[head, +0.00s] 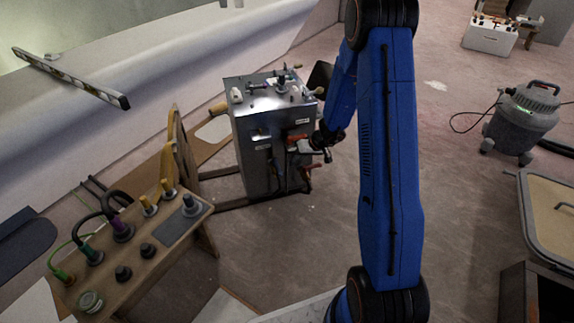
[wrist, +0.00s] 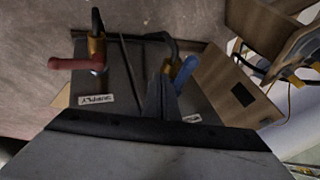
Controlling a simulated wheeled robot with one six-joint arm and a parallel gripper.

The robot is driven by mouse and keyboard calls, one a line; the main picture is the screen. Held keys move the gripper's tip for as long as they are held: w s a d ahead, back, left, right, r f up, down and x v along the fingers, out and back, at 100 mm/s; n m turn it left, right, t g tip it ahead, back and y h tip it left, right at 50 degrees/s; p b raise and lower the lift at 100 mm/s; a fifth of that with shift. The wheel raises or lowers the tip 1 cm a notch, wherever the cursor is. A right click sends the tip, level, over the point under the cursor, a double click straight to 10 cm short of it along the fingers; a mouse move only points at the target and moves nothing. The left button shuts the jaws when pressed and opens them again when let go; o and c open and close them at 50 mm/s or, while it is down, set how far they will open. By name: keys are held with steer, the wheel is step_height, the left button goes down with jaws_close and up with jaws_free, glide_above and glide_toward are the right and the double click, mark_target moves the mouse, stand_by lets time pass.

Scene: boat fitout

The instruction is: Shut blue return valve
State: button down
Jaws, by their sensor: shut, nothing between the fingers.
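In the wrist view, the blue lever (wrist: 186,72) of the return valve sits on a brass fitting (wrist: 172,67) with a dark hose. The lever slants up and to the right; its lower part is hidden behind my gripper. My gripper (wrist: 162,92) is shut and empty, its fingers just left of the blue lever; I cannot tell whether they touch it. The label below the lever is partly covered.
A red lever (wrist: 73,64) with a SUPPLY label (wrist: 96,99) is to the left in the wrist view. A wooden bench (head: 140,255) with hose fittings stands at the lower left in the head view. A grey vacuum (head: 525,118) stands right; the floor between is clear.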

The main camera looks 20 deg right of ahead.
mark_target(278, 168)
steer(key=shift+a+f, duration=0.15)
steer(key=shift+a, duration=0.8)
steer(key=shift+a+f, duration=0.1)
steer(key=shift+a, duration=0.8)
steer(key=shift+w+a, duration=0.1)
steer(key=shift+a, duration=0.05)
